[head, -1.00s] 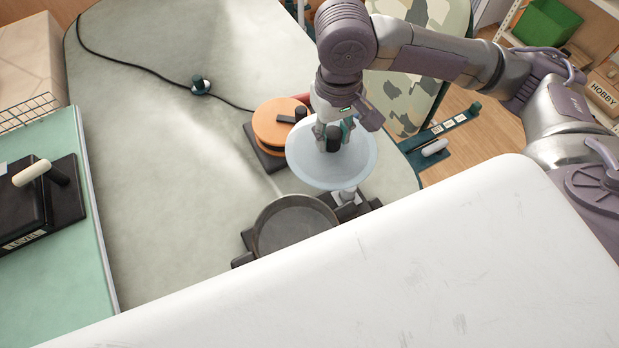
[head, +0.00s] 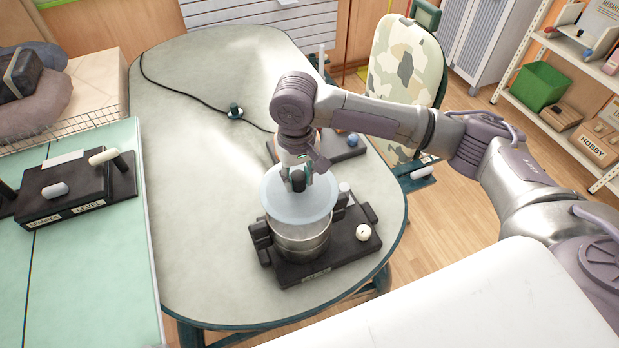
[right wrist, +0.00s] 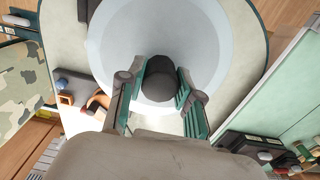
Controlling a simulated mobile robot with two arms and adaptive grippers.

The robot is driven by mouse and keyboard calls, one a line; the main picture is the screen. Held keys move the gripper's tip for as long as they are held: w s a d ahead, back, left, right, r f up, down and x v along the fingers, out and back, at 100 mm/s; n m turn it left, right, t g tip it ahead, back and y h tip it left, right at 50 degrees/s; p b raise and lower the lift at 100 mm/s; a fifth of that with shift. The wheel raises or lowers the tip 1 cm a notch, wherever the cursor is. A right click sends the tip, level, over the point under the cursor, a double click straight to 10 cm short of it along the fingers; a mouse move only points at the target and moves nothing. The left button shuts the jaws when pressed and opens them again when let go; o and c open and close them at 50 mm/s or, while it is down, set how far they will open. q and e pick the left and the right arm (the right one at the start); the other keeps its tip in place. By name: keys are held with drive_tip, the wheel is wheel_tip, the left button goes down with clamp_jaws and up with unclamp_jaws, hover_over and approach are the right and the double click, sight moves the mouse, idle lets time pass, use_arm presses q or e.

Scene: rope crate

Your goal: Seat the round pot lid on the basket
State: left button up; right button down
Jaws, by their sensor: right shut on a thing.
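The round pot lid (head: 284,216) is a pale, translucent disc with a dark knob. It also shows in the right wrist view (right wrist: 110,45), where it fills the upper middle. My right gripper (head: 298,178) is shut on the knob (right wrist: 158,82), with a green-padded finger on each side. The basket (head: 303,243) is a grey metal cylinder standing on a dark base. The lid is over the basket's top and hides its opening. I cannot tell whether lid and basket touch. My left gripper is not in view.
The black base (head: 345,252) under the basket has side blocks and a cream knob (head: 363,232). A black cable with a small switch (head: 235,112) crosses the grey table (head: 200,210). The table's left part is clear. A black lever box (head: 75,190) stands on the green table.

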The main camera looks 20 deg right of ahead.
drive_tip(key=shift+w, duration=0.1)
drive_tip(key=shift+w+d+f, duration=0.2)
drive_tip(key=shift+w+f, duration=0.2)
drive_tip(key=shift+w, duration=0.3)
drive_tip(key=shift+s+r, duration=0.1)
drive_tip(key=shift+s, duration=0.05)
drive_tip(key=shift+s+a+r+p, duration=0.15)
drive_tip(key=shift+s+r+p, duration=0.1)
drive_tip(key=shift+p, duration=0.65)
wheel_tip(320, 180, down, 2)
drive_tip(key=shift+f+b, duration=0.15)
drive_tip(key=shift+b, duration=0.25)
drive_tip(key=shift+w+f, duration=0.15)
drive_tip(key=shift+f, duration=0.65)
drive_tip(key=shift+f+b, duration=0.3)
drive_tip(key=shift+f, duration=0.5)
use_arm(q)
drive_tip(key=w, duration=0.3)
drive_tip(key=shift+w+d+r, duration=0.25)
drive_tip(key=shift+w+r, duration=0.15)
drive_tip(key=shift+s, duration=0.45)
